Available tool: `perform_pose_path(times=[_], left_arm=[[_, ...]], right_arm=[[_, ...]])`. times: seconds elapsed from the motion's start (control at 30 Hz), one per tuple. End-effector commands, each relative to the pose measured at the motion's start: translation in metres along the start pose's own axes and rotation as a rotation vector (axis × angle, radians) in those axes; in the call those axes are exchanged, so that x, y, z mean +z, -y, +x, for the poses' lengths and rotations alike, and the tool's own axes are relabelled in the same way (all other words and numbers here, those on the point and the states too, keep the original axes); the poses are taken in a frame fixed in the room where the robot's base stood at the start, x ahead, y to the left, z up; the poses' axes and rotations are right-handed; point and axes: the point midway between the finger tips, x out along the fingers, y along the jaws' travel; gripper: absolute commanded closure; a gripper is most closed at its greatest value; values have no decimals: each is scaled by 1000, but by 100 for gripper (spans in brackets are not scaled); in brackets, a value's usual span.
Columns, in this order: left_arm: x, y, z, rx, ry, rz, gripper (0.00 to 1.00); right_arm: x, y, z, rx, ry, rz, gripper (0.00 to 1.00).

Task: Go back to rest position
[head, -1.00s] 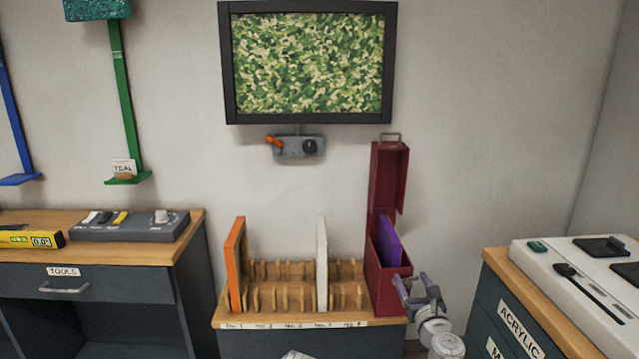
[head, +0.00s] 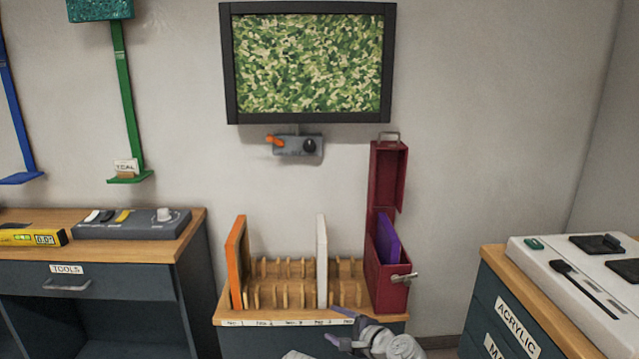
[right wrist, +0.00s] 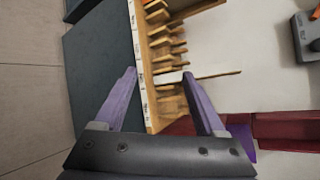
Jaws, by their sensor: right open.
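My right gripper (head: 343,327) is low at the front edge of the rack cabinet in the head view. Its two purple fingers stand wide apart and empty in the right wrist view (right wrist: 165,100), with the rack's labelled edge between them. At the bottom of the head view, a pale arm part of mine shows; my left gripper cannot be made out.
A slotted wooden rack (head: 285,293) holds an orange panel (head: 236,262) and a white panel (head: 321,262). Beside it, an open dark red case (head: 386,288) holds a purple panel (head: 388,240). A tools bench (head: 150,245) stands left, an acrylic cabinet (head: 520,320) right.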

Motion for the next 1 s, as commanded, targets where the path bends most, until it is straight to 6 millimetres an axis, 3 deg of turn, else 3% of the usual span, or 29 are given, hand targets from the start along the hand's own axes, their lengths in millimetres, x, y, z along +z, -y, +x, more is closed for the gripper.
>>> perform_pose_path(times=[0.03, 0.1, 0.2, 0.3, 0.4, 0.63, 0.7, 1.0], left_arm=[[0, 0, 0, 0, 0, 0, 100], [0, 0, 0, 0, 0, 0, 100], [0, 0, 0, 0, 0, 0, 100], [0, 0, 0, 0, 0, 0, 100], [0, 0, 0, 0, 0, 0, 100], [0, 0, 0, 0, 0, 0, 100], [1, 2, -22, 0, 0, 0, 100], [5, 8, -86, 2, 0, -1, 100]], right_arm=[[16, -31, 5, 121, 23, -173, 28], [28, -79, 4, 315, 63, -452, 28], [31, -136, -10, 578, 135, -802, 28], [25, -174, -32, 800, 212, -1064, 28], [16, -197, -55, 990, 286, -1258, 28], [-3, -218, -110, 1377, 455, -1559, 28], [6, -200, -119, 1381, 456, -1559, 28], [36, -147, -142, 1374, 453, -1555, 28]])
